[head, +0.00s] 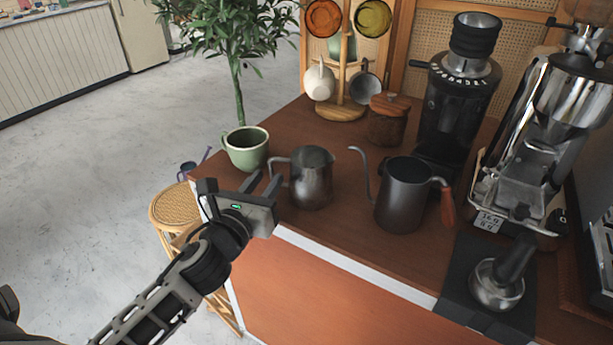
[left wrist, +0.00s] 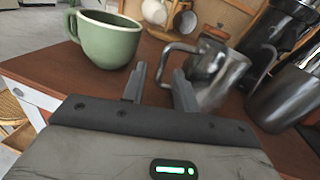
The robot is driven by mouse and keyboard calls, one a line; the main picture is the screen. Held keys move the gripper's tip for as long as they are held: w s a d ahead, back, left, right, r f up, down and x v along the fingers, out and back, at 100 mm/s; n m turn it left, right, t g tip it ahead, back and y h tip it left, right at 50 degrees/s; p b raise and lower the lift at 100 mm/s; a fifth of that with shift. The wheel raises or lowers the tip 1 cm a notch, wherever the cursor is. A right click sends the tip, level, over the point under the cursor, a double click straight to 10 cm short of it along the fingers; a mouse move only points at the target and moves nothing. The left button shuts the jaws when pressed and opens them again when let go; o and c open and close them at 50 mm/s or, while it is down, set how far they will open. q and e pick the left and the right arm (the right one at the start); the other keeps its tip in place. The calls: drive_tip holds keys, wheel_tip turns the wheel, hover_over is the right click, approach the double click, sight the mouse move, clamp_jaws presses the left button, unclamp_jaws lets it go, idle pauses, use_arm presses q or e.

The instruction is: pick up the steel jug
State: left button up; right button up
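The steel jug (head: 312,178) stands upright on the brown cart top, with its handle toward the left. In the left wrist view the jug (left wrist: 222,82) is just beyond the fingertips, its handle ahead of them. My left gripper (head: 264,182) is open and empty at the cart's left edge, close to the jug's handle. Its two fingers also show in the left wrist view (left wrist: 159,78), spread apart with a gap between them. I cannot tell whether a fingertip touches the handle. My right gripper is not in view.
A green cup (head: 246,149) stands close behind and left of the jug. A dark gooseneck kettle (head: 402,195) is right of it. The cart top before the jug is clear.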

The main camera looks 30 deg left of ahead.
sight(271, 174)
use_arm(q)
drive_tip(key=w, duration=0.3)
drive_tip(key=shift+w+a, duration=0.1)
drive_tip(key=shift+w, duration=0.1)
drive_tip(key=shift+c, duration=0.2)
clamp_jaws()
drive_tip(key=shift+r, duration=0.1)
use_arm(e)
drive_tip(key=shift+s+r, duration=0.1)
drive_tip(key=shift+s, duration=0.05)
